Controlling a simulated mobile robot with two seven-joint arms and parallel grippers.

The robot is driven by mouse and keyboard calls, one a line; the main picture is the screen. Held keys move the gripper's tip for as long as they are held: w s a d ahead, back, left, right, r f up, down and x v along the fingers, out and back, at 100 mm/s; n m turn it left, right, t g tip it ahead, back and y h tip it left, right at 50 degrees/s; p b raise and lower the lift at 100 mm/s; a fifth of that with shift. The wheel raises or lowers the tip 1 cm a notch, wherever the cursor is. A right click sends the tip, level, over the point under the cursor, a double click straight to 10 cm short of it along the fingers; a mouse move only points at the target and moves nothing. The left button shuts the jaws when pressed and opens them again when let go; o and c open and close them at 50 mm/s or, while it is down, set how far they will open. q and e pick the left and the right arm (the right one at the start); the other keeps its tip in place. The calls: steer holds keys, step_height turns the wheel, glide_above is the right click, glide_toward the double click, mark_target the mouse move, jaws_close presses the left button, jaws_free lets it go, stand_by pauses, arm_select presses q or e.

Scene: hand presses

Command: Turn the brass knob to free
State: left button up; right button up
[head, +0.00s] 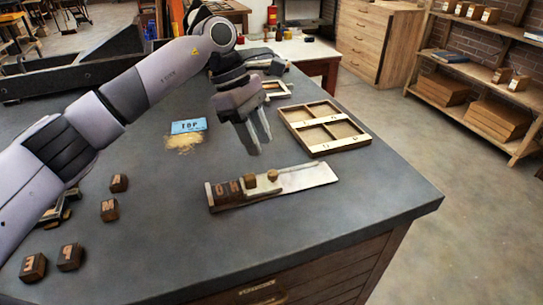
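A small brass-coloured knob (272,175) sits on a pale metal composing stick (310,177) that lies on the dark bench. Dark wooden type blocks with reddish letters (222,190) stand in the stick's left end, and a light brown block (249,181) stands between them and the knob. My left gripper (260,146) hangs above and behind the stick, fingers pointing down. A gap shows between its fingers, with nothing in it. It is apart from the knob. My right gripper is not in view.
Loose letter blocks (70,257) lie at the front left. A blue labelled card (188,126) lies by a tan patch. A wooden divided tray (325,127) stands behind the stick at the right. The bench in front of the stick is clear to its edge.

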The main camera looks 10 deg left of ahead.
mark_target(272, 172)
arm_select(q)
steer(key=p+x, duration=0.1)
steer(key=x, duration=0.5)
steer(key=shift+s+d+f, duration=0.15)
steer(key=shift+d+f, duration=0.05)
steer(key=shift+f, duration=0.1)
jaws_close()
